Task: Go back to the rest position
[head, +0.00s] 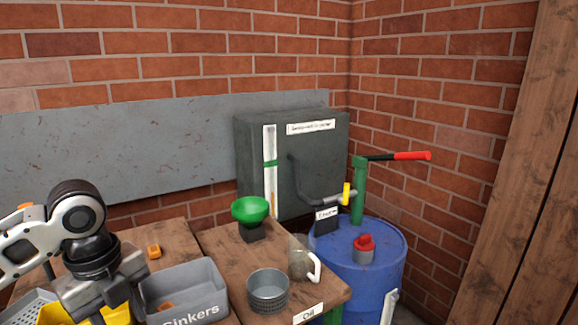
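My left gripper (100,295) is at the lower left of the head view, on an arm that comes in from the left. It points down above a yellow bin (58,315) and beside the left wall of a grey bin (205,287) labelled "Sinkers". Its fingertips are at the bottom edge of the view, so I cannot tell whether it is open or shut. No held thing is visible. My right gripper is not in view.
A small orange piece (154,251) lies behind the grey bin. On the right table are a green bowl (250,210), a grey mesh basket (268,291) and a clear jug (301,260). A blue drum (375,270) with a green pump (358,190) stands at right.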

